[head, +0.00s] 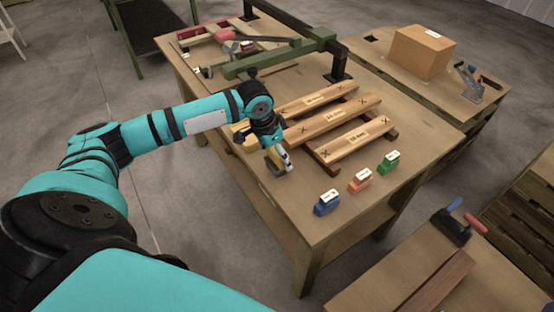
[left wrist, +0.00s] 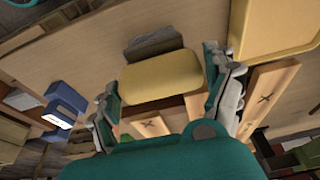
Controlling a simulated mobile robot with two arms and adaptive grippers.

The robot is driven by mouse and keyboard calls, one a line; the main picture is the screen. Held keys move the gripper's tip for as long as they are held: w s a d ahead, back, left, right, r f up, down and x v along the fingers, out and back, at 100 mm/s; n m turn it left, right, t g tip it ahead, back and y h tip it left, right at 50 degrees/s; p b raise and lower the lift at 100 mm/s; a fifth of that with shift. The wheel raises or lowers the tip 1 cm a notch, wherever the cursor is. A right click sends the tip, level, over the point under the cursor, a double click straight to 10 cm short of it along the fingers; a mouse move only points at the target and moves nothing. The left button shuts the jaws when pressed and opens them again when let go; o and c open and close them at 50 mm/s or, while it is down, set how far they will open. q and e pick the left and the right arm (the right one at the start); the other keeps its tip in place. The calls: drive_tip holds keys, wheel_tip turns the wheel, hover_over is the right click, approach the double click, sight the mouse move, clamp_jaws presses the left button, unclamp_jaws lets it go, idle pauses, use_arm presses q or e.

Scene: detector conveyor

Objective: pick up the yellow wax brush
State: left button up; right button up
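The yellow wax brush (left wrist: 160,80) lies in the left wrist view as a yellow block with a grey part (left wrist: 153,46) along its far side. My left gripper (left wrist: 162,85) has its fingers on both sides of the brush, very near its ends. I cannot tell whether the fingers press on it. My right gripper is not in view.
On the workbench (head: 290,215), blue (head: 327,202), orange (head: 360,180) and green (head: 389,162) labelled blocks stand right of the gripper. Labelled wooden bars (head: 335,119) lie behind. A yellow tray (left wrist: 272,28) is close beside the gripper. The near bench strip is clear.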

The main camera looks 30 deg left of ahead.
use_arm(q)
drive_tip(key=c, duration=0.6)
drive_tip(key=shift+o, duration=0.2)
drive_tip(key=shift+r, duration=0.2)
drive_tip(key=shift+w+r, duration=0.1)
drive_tip(key=shift+r, duration=0.55)
drive_tip(key=shift+b+v, duration=0.35)
drive_tip(key=shift+v, duration=0.65)
drive_tip(key=s+d+b, duration=0.1)
drive_tip(key=s+d, duration=0.1)
drive_tip(key=s, duration=0.5)
drive_tip(key=s+d+r, duration=0.1)
drive_tip(key=s+d, duration=0.1)
drive_tip(key=s, duration=0.6)
drive_tip(key=shift+d+r+b, duration=0.25)
drive_tip(key=shift+b, duration=0.1)
